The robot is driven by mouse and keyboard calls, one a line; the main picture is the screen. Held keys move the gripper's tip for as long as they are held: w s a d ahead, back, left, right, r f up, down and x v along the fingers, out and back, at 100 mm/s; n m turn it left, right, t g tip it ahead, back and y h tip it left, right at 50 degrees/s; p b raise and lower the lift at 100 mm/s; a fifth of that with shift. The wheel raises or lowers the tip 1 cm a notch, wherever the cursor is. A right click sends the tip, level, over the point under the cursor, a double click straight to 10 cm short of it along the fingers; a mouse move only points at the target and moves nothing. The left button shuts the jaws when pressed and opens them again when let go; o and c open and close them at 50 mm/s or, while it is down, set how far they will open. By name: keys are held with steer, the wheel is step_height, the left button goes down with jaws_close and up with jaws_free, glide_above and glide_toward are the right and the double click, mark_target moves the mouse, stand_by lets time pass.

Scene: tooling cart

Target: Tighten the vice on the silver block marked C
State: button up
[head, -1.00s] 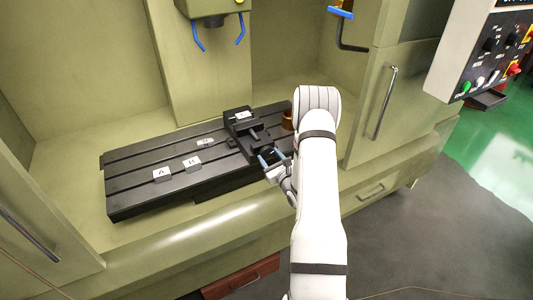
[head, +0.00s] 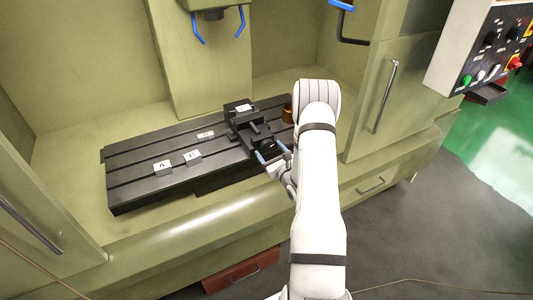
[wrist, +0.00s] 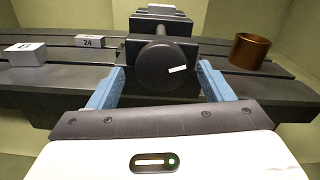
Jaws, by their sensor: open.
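The dark vice (head: 243,124) stands on the slotted table. A pale block (head: 243,108) with a white label sits at its jaws; its letter is too small to read. It also shows at the top edge of the wrist view (wrist: 162,9). The vice's round black knob (wrist: 160,70), with a white mark, faces my wrist camera. My gripper (head: 271,151) is open at the front of the vice. Its blue fingers stand left and right of the knob in the wrist view (wrist: 160,80), with gaps on both sides.
The machine's control panel (head: 484,50) is at far right.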

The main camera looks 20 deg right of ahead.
steer(key=s+b, duration=0.3)
steer(key=s, duration=0.4)
steer(key=shift+s, duration=0.4)
steer(key=shift+d, duration=0.1)
